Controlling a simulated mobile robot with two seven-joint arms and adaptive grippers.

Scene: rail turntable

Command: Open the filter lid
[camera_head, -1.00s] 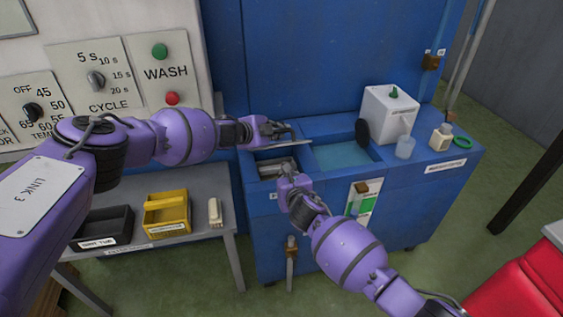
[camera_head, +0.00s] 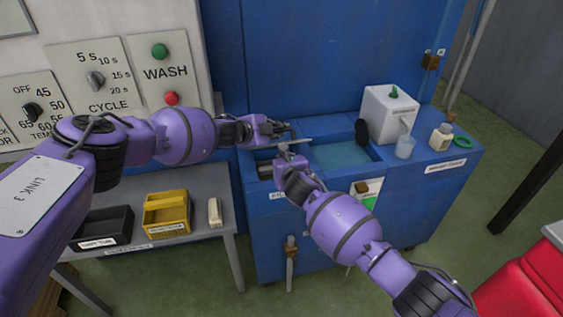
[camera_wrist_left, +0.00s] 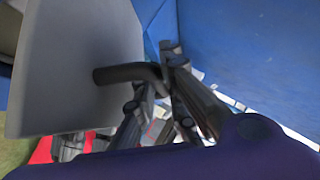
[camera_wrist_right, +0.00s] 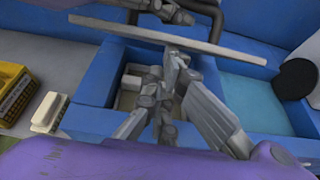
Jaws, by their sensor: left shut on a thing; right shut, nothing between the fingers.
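The filter lid (camera_head: 299,141) is a grey plate that stands raised over the left compartment of the blue tank unit. It fills the left of the left wrist view (camera_wrist_left: 80,60), and in the right wrist view it is seen nearly edge-on (camera_wrist_right: 165,38). Its dark bar handle (camera_wrist_left: 130,73) sticks out from the plate. My left gripper (camera_head: 284,127) is shut on the handle, behind the lid. My right gripper (camera_head: 284,149) is shut and empty in front of the lid, over the compartment; whether it touches the lid I cannot tell.
A blue-walled basin (camera_head: 342,157) with liquid lies right of the compartment, with a dark round disc (camera_head: 362,132) at its edge. A side table (camera_head: 190,242) holds a yellow tub (camera_head: 167,213).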

